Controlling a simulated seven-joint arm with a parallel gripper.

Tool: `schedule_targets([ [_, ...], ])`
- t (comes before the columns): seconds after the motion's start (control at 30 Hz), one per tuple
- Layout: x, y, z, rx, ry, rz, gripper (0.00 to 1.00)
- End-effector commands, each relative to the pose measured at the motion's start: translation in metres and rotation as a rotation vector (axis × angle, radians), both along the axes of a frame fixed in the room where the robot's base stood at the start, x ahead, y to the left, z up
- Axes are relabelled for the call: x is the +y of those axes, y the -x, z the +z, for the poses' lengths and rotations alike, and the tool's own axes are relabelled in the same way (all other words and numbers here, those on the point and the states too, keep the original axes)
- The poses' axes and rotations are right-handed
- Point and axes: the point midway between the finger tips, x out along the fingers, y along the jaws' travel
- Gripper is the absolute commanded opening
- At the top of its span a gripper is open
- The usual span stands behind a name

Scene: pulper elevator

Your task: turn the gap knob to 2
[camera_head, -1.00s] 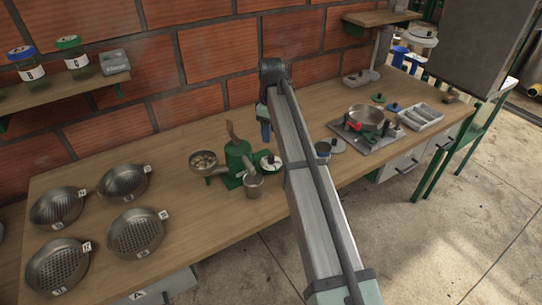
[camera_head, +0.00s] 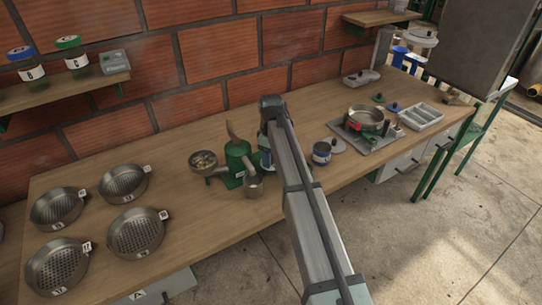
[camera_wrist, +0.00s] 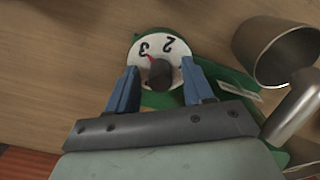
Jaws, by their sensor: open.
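The gap knob (camera_wrist: 160,74) is dark and round, on a white dial (camera_wrist: 139,56) marked 3 and 2. Its red pointer is at the 3. The dial belongs to the green pulper (camera_head: 236,163), which stands on the bench in the head view. My gripper (camera_wrist: 158,67) is open, with one blue finger on each side of the knob; I cannot tell whether they touch it. In the head view my arm hides most of the dial and the gripper.
A metal cup (camera_head: 254,186) stands in front of the pulper; it also shows close to the right finger in the wrist view (camera_wrist: 285,55). A bowl of beans (camera_head: 203,162) is at the pulper's left. Several sieves (camera_head: 135,233) lie farther left.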

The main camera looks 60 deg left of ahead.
Motion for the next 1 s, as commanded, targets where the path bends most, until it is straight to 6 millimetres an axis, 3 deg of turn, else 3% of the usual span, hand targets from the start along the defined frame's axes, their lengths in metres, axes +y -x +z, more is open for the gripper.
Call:
schedule_targets([
  [0.13,0.0000,0.0000,0.0001,0.000,0.000,0.000,0.52],
  [0.67,0.0001,-0.0001,0.0003,0.000,0.000,0.000,0.01],
  [1.0,0.0002,-0.0001,0.0004,0.000,0.000,-0.034,0.00],
])
